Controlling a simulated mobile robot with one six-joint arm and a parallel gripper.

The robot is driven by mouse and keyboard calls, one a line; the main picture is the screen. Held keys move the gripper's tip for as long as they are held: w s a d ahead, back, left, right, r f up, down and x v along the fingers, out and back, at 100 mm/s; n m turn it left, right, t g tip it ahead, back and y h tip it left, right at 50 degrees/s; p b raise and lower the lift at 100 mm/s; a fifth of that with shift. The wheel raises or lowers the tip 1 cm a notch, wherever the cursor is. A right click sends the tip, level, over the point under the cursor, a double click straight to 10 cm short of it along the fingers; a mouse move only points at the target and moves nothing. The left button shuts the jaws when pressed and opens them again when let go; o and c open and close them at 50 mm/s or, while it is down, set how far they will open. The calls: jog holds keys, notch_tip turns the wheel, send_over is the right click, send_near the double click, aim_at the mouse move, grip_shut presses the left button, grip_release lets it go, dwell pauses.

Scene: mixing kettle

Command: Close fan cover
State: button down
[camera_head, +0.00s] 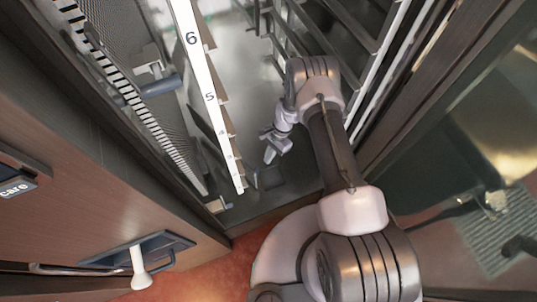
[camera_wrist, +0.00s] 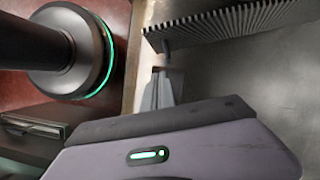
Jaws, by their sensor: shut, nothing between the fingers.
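My gripper (camera_head: 275,148) hangs inside an open dark cabinet, right of a white numbered strip (camera_head: 209,90). Its fingers look closed with nothing between them. In the wrist view its narrow grey fingers (camera_wrist: 160,92) show above my gripper body, just below a ribbed grey edge (camera_wrist: 235,24); I cannot tell whether they touch it. A mesh panel (camera_head: 118,50) with a slotted edge stands at the left of the opening. No part is clearly recognisable as the fan cover; the strip or the mesh panel may belong to it.
Dark slatted racks (camera_head: 325,28) stand close to the right of my arm. A brown cabinet front (camera_head: 90,165) with a white-handled latch (camera_head: 139,268) is at left. A glass-like panel (camera_head: 470,130) is at right. The reddish floor (camera_head: 215,268) shows below.

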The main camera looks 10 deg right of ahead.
jog(key=s+a+f+b, duration=0.1)
jog(key=s+a+f, duration=0.2)
jog(key=a, duration=0.1)
jog(key=shift+a, duration=0.15)
jog(key=shift+m, duration=0.7)
jog(key=s+a, duration=0.1)
jog(key=s+a+p, duration=0.1)
jog(key=a, duration=0.1)
jog(key=s+a, duration=0.1)
jog(key=shift+s+a+p, duration=0.25)
jog(key=shift+a+p, duration=0.1)
